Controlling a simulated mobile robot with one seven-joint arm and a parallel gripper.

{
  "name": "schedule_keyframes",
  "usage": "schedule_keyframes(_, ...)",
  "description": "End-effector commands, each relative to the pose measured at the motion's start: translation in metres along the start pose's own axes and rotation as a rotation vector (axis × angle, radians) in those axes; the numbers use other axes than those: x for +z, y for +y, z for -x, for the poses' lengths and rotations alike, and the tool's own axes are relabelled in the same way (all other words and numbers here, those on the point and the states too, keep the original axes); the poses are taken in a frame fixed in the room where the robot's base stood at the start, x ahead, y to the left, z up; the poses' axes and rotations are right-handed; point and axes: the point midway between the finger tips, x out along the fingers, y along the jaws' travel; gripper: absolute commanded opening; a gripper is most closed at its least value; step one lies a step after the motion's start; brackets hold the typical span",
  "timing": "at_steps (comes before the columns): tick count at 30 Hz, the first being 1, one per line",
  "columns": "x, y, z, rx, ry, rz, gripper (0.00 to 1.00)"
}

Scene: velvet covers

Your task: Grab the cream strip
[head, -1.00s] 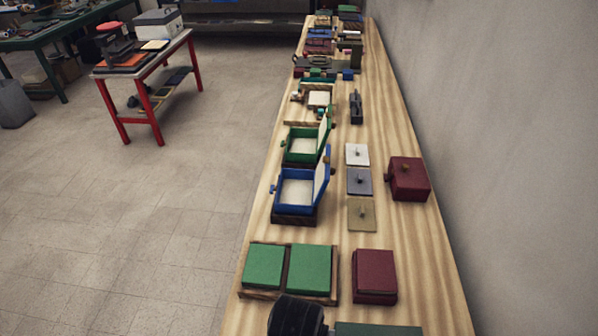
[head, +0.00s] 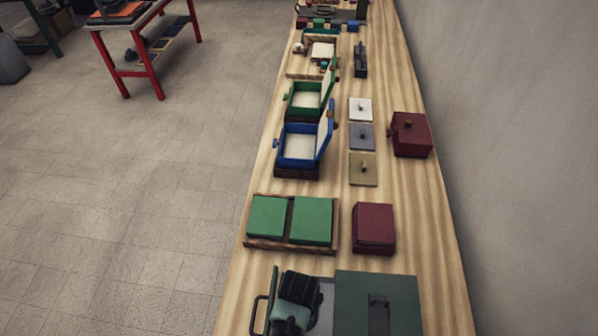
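I cannot make out a clear cream strip in the head view. The nearest in colour are a tan square plate with a small knob (head: 362,170) and the pale insides of the open blue box (head: 300,147) and open green box (head: 304,100).
A long wooden bench (head: 425,225) runs along the wall. It bears two green blocks in a wooden tray (head: 289,249), a maroon block (head: 374,228), a maroon box (head: 412,135), and grey (head: 361,140) and white (head: 360,112) knobbed plates.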

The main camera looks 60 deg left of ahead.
Motion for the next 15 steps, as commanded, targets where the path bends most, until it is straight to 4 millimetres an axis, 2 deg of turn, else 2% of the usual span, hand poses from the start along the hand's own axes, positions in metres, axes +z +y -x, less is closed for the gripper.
schedule_keyframes(6, -0.0002, 0.0001, -0.0007, 0.0, 0.001, 0.0, 0.47)
schedule_keyframes(8, -0.0002, 0.0001, -0.0006, 0.0, 0.0, 0.0, 0.39)
schedule_keyframes(14, -0.0001, 0.0002, -0.0005, 0.0, 0.0, -0.001, 0.03)
schedule_keyframes(15, -0.0001, 0.0002, -0.0005, 0.0, 0.0, -0.001, 0.0)
